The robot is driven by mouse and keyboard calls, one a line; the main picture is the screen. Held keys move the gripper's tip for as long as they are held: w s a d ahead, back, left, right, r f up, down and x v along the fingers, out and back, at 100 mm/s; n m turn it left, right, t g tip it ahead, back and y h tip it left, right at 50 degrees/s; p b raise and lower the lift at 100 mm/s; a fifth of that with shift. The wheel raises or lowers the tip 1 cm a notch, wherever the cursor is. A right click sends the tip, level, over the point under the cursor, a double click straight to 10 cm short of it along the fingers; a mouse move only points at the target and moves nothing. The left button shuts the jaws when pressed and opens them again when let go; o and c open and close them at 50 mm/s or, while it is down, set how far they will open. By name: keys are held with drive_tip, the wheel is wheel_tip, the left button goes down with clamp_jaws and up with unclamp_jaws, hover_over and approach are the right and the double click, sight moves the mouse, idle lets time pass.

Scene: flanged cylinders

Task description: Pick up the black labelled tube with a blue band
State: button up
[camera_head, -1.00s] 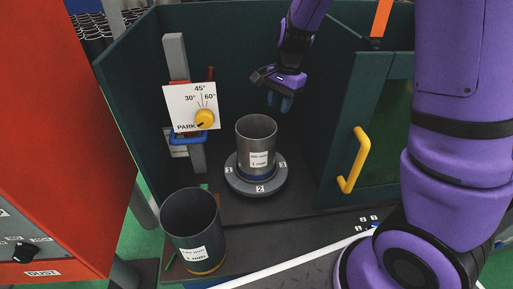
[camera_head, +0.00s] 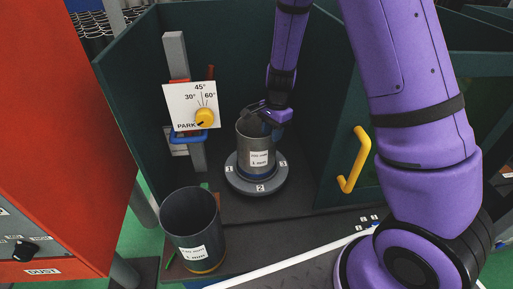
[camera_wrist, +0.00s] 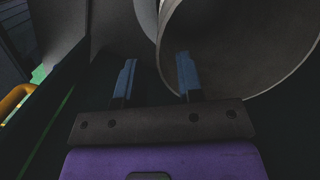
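The dark grey labelled tube with a blue band (camera_head: 257,158) stands upright on a round numbered base (camera_head: 240,183) in the head view, its white label facing me. The blue band shows low down, just above the base. My gripper (camera_head: 272,122) is at the tube's right rim and hides part of its mouth. In the wrist view my gripper (camera_wrist: 156,78) is open, its two blue-tipped fingers apart. The tube's open mouth (camera_wrist: 245,40) fills the upper right; the right finger overlaps its rim and the left finger is outside. I cannot tell whether they touch the wall.
A second labelled tube with a yellow band (camera_head: 191,228) stands at the front left. A dial plate (camera_head: 190,107) with a yellow knob is on a post at the left. A yellow handle (camera_head: 354,160) juts out on the right. Dark green walls enclose the back and sides.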

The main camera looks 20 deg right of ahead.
sight(256, 147)
drive_tip(key=f, duration=0.4)
drive_tip(key=shift+s+a, duration=0.1)
drive_tip(key=shift+a, duration=0.25)
drive_tip(key=shift+c, duration=0.4)
clamp_jaws()
drive_tip(key=shift+r, duration=0.1)
idle(0.6)
